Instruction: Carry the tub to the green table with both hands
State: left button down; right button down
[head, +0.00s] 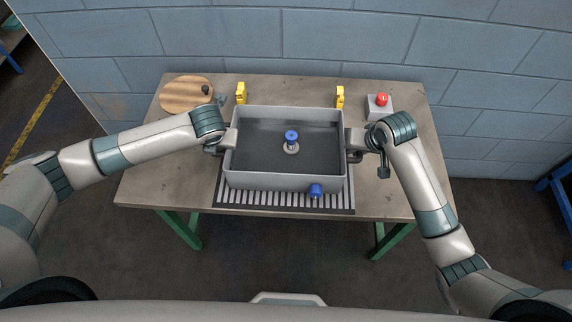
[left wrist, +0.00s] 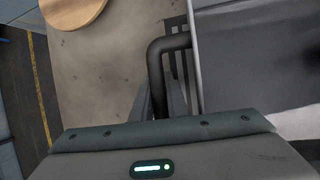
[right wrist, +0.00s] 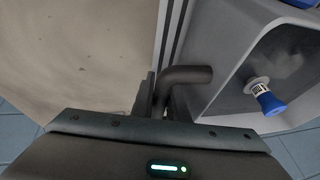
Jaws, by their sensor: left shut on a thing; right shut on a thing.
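The grey tub (head: 250,180) is level over a striped grate (head: 285,203) on the table (head: 415,180), which has green legs. I cannot tell whether the tub touches the grate. A small white piece with a blue cap (head: 291,136) stands inside the tub on its dark floor. A blue knob (head: 315,190) is on the front wall. My left gripper (head: 216,147) is shut on the tub's left handle, a dark bent bar (left wrist: 155,65). My right gripper (head: 357,149) is shut on the right handle, which shows in the right wrist view (right wrist: 185,75).
A round wooden board (head: 183,94) lies at the back left. A grey box with a red button (head: 381,101) is at the back right. A block wall (head: 280,40) closes the back. The table's front corners are clear.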

pick_arm(q)
jog(key=shift+f+b, duration=0.35)
jog(key=shift+f, duration=0.15)
pick_arm(e)
jog(key=shift+f, duration=0.5)
pick_arm(q)
jog(key=c, duration=1.7)
grip_release()
jog(key=shift+r, duration=0.15)
jog(key=shift+c, duration=0.2)
pick_arm(e)
jog(key=c, duration=1.7)
grip_release()
jog(key=shift+r, duration=0.15)
jog(key=shift+c, duration=0.2)
pick_arm(q)
jog(key=shift+v, duration=3.95)
jog(key=shift+a, duration=0.1)
pick_arm(e)
jog(key=shift+r, duration=0.1)
jog(key=v, duration=1.2)
pick_arm(q)
jog(key=shift+r+p, duration=0.2)
jog(key=shift+p, duration=0.15)
pick_arm(e)
jog(key=shift+r, duration=0.1)
